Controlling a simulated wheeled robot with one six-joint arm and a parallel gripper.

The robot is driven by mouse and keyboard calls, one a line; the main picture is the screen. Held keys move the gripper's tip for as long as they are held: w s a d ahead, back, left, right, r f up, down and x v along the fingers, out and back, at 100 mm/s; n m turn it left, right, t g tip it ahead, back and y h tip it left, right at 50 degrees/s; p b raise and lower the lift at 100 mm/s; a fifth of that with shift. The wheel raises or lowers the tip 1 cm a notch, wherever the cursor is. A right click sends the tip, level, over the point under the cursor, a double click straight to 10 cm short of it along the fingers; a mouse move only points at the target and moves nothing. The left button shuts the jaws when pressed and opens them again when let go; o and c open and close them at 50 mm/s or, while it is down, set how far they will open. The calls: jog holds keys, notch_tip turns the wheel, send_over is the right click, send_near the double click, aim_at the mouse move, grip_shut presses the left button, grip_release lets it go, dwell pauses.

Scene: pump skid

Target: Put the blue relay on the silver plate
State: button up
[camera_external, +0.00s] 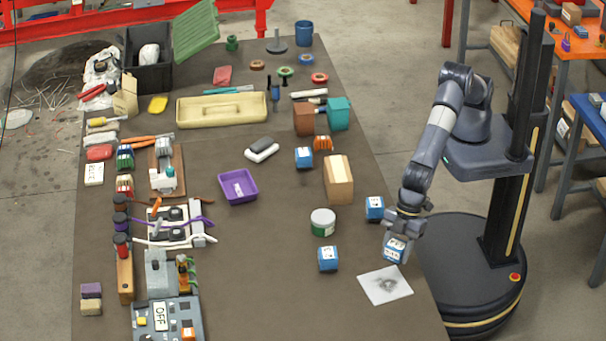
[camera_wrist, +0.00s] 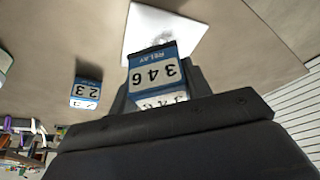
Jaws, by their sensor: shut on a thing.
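My gripper (camera_external: 398,238) is shut on a blue relay (camera_external: 394,251) with a white label. The silver plate (camera_external: 376,294) is a pale square with a grey smudge at the table's right front. In the wrist view the plate (camera_wrist: 140,30) is partly behind the relay. The relay appears just beyond the plate's far edge in the external view; its height above the table is hard to tell. Another blue relay (camera_external: 327,258) stands left of the plate, and one (camera_external: 375,208) stands behind my gripper.
A third loose blue relay (camera_external: 303,157) stands farther back. A white-and-green round tin (camera_external: 323,222) and a tan box (camera_external: 339,180) stand left of my arm. A purple tray (camera_external: 238,187) lies mid-table. The table around the plate's left and front is clear.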

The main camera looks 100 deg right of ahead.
jog(key=shift+f+p, duration=0.5)
jog(key=shift+f, duration=2.3)
jog(key=shift+f, duration=0.25)
jog(key=o, duration=1.1)
jog(key=shift+r, duration=0.1)
jog(key=shift+c, duration=0.2)
jog(key=shift+r, duration=0.25)
jog(key=b+v, duration=0.2)
jog(key=v, duration=0.9)
jog(key=shift+d+r, duration=0.15)
jog(key=shift+r, duration=0.2)
jog(key=shift+o, duration=0.2)
jog(key=shift+s, duration=0.1)
